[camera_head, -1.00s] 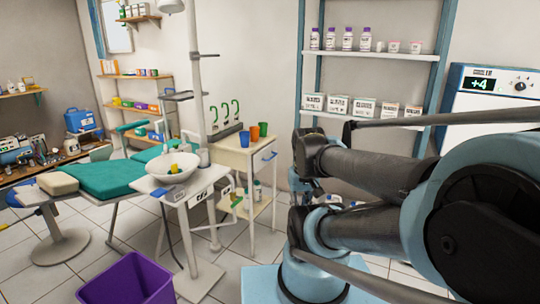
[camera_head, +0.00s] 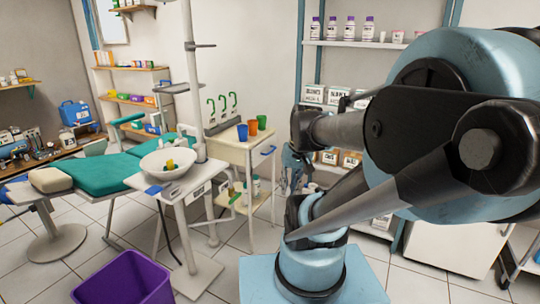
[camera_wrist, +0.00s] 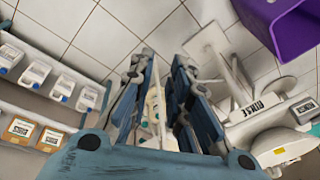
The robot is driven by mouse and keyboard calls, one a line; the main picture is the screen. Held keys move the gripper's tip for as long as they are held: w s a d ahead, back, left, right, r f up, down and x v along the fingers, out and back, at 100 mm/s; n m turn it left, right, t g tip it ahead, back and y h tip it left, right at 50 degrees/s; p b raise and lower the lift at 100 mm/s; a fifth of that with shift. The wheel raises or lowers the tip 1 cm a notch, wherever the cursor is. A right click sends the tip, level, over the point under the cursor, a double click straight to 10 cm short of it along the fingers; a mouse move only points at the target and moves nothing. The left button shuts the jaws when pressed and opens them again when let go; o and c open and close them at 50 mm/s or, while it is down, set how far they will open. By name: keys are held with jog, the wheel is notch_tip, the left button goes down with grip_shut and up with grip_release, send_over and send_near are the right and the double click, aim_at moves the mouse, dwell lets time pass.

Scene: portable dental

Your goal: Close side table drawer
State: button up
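The cream side table (camera_head: 232,151) stands against the back wall, left of my arm in the head view. How far the drawer stands out is hard to tell. My gripper (camera_head: 296,168) is to the right of the drawer, apart from it in this view, and partly hidden by my arm. In the wrist view my gripper (camera_wrist: 163,62) has its two blue fingers spread with a gap between them. Pale table parts show in that gap but are too covered to make out.
Wall shelves with boxes (camera_head: 312,94) stand behind my arm. Tiled floor is free in front of the table.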

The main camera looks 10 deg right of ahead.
jog(key=w+r+m+t+y, duration=0.1)
jog(key=w+m+y, duration=0.15)
jog(key=w, duration=1.05)
jog(key=w+r+m+t+y, duration=0.15)
jog(key=w+y, duration=0.25)
jog(key=w, duration=0.9)
jog(key=m+t+y, duration=0.3)
jog(key=t+y, duration=0.2)
send_near(271, 151)
jog(key=shift+g, duration=0.25)
jog(key=x, duration=1)
jog(key=shift+w+f, duration=0.2)
jog(key=shift+w, duration=0.1)
grip_shut()
